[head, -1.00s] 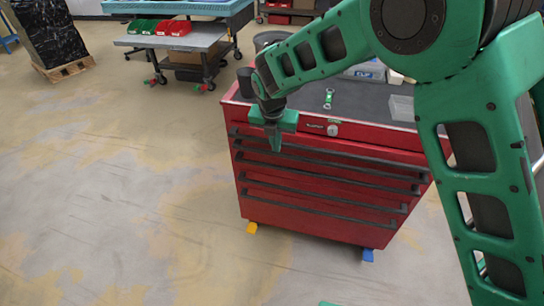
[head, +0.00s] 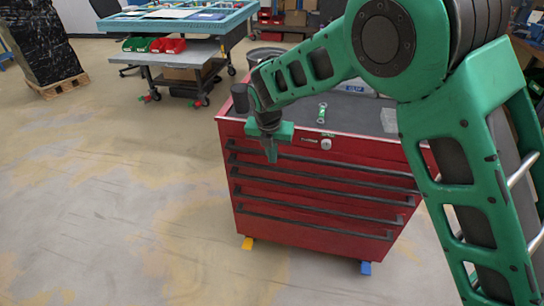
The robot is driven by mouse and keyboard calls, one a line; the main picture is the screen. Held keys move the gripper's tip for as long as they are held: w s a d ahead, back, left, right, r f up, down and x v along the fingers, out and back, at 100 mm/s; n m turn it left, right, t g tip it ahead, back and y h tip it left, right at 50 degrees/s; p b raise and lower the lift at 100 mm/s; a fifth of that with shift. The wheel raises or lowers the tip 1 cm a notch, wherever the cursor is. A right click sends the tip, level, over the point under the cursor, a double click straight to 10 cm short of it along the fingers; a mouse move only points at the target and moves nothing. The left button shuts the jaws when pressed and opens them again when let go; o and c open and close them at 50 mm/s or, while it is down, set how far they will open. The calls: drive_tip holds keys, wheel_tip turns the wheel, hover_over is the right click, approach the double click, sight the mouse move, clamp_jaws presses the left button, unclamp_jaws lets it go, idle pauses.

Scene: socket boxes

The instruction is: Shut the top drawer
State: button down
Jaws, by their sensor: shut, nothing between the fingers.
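The red tool cabinet (head: 310,232) stands right of the middle, with several drawers bearing long dark handles. Its top drawer (head: 335,162) lies just below the red panel with the round lock; its front looks flush or nearly flush with the drawers below, and a small gap cannot be ruled out. My green gripper (head: 271,156) points down at the left part of the cabinet front, by the top drawer and its handle. Its fingers are shut with nothing between them. Whether they touch the drawer cannot be told. My arm hides part of the cabinet's right side.
The dark cabinet top (head: 350,112) holds a green-and-white tool (head: 322,112), a dark cup (head: 240,98) and a clear box (head: 389,120). A wheeled cart (head: 185,57) with red and green bins stands behind left. The floor at left and front is clear.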

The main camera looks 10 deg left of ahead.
drive_tip(key=s+r, duration=0.6)
drive_tip(key=r, duration=0.3)
drive_tip(key=d+r+m+g, duration=0.1)
drive_tip(key=d+r+m, duration=0.3)
drive_tip(key=d+m, duration=0.95)
drive_tip(key=d+r+m+g, duration=0.1)
drive_tip(key=d+r+m, duration=0.3)
drive_tip(key=d, duration=1.9)
drive_tip(key=s+d+m, duration=1.2)
drive_tip(key=d, duration=0.2)
drive_tip(key=s+d+f+m, duration=0.1)
drive_tip(key=s+d+m, duration=0.2)
drive_tip(key=s+m, duration=0.3)
drive_tip(key=s+d+f+m, duration=0.2)
drive_tip(key=s+m, duration=0.5)
drive_tip(key=s, duration=0.4)
drive_tip(key=shift+s+d+g, duration=0.2)
drive_tip(key=shift+d+g, duration=0.2)
drive_tip(key=shift+d, duration=0.25)
